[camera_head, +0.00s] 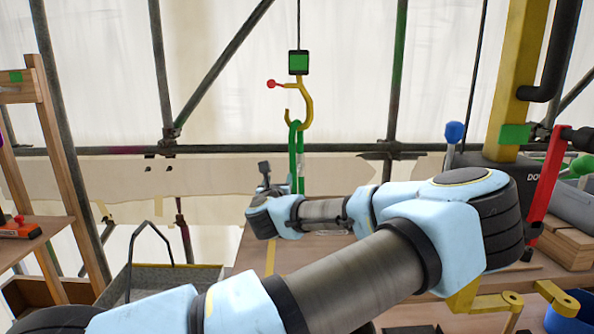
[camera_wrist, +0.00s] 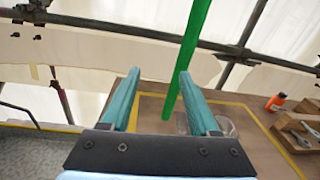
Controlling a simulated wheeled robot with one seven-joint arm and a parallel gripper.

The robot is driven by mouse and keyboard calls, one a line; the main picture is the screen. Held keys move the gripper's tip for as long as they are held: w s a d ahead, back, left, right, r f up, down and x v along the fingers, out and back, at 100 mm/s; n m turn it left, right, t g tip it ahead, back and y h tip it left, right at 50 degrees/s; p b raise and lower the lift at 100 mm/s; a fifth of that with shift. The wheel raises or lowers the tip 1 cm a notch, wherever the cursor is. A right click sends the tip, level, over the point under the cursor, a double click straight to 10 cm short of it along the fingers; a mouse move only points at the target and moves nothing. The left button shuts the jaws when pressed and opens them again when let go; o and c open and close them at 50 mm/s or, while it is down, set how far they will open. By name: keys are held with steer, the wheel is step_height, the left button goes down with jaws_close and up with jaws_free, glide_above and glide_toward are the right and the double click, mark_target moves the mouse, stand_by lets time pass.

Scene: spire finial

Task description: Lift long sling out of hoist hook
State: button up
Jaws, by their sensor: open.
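The yellow hoist hook (camera_head: 307,104) hangs from a line at the top centre of the head view, with a red-tipped lever at its left. The long green sling (camera_head: 296,140) is looped in the hook's bend and hangs down behind my arm, which hides its lower end. In the wrist view the sling (camera_wrist: 195,42) runs down at a slant past the right fingertip and shows lower down between the fingers. My gripper (camera_wrist: 159,76) is open with nothing clamped. I cannot tell whether the sling is between the fingers or beyond them.
A wooden table (camera_head: 250,258) with yellow tape lies below the sling. A grey tray (camera_head: 180,285) stands left of it. A yellow post (camera_head: 516,75) and a red lever (camera_head: 545,190) stand at right. Scaffold poles cross behind. An orange bottle (camera_wrist: 276,102) stands on the table.

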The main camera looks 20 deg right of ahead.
mark_target(292, 167)
steer(key=d+m, duration=0.1)
steer(key=d+r+h, duration=0.1)
steer(key=d, duration=0.1)
steer(key=shift+s+r+m, duration=0.2)
steer(key=shift+m, duration=0.2)
steer(key=p+x, duration=0.1)
steer(key=x, duration=0.2)
steer(key=shift+w+d+p, duration=0.15)
steer(key=shift+w+p, duration=0.2)
steer(key=shift+w+d, duration=0.25)
steer(key=shift+w, duration=0.3)
steer(key=shift+w+d+p, duration=0.2)
steer(key=shift+w+p, duration=0.05)
steer(key=shift+p, duration=0.25)
steer(key=p+x, duration=0.2)
steer(key=x, duration=0.2)
steer(key=shift+d, duration=0.2)
steer(key=shift+w, duration=0.1)
jaws_close()
